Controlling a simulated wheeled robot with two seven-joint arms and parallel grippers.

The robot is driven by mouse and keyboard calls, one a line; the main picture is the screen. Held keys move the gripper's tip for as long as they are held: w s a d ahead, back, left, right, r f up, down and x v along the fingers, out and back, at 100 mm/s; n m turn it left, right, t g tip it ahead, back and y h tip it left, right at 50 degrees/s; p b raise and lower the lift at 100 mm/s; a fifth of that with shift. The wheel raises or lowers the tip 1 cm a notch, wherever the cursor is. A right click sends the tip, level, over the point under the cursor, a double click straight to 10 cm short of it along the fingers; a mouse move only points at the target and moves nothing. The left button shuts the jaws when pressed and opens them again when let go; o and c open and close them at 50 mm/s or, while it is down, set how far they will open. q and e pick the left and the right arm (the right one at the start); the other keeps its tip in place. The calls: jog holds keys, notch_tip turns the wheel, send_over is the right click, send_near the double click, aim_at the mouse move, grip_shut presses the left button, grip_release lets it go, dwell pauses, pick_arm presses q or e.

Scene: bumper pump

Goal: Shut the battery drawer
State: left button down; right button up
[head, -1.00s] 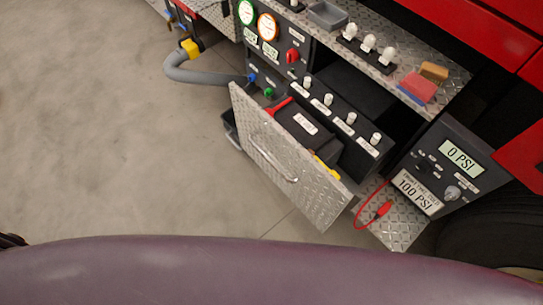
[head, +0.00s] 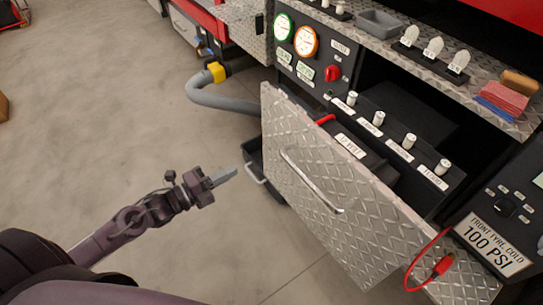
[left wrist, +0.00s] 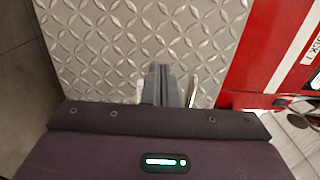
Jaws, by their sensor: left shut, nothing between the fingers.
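The battery drawer (head: 335,190) stands pulled out from the truck's pump panel. Its front is silver diamond plate with a long bar handle (head: 310,182). A dark battery (head: 362,152) with a white label and a red part shows behind the front. My left gripper (head: 226,175) is shut and empty, in front of the drawer and left of the handle in the head view, apparently clear of the plate. In the left wrist view its shut fingers (left wrist: 166,84) point at the diamond plate (left wrist: 130,40), with a handle bar (left wrist: 193,91) just right of them. My right gripper is not in view.
A grey hose (head: 215,98) with a yellow coupling curves out left of the drawer. A black bin (head: 254,161) sits beside the drawer's left edge. A red lead (head: 442,266) hangs at the right. Open concrete floor lies left and in front.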

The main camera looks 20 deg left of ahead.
aim_at(279, 146)
pick_arm(q)
jog(key=x, duration=1.3)
jog(key=shift+w+d, duration=0.1)
jog(key=shift+w, duration=0.15)
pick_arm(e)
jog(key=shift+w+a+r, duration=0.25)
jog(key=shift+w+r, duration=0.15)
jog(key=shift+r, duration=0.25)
pick_arm(q)
jog(key=shift+b, duration=0.3)
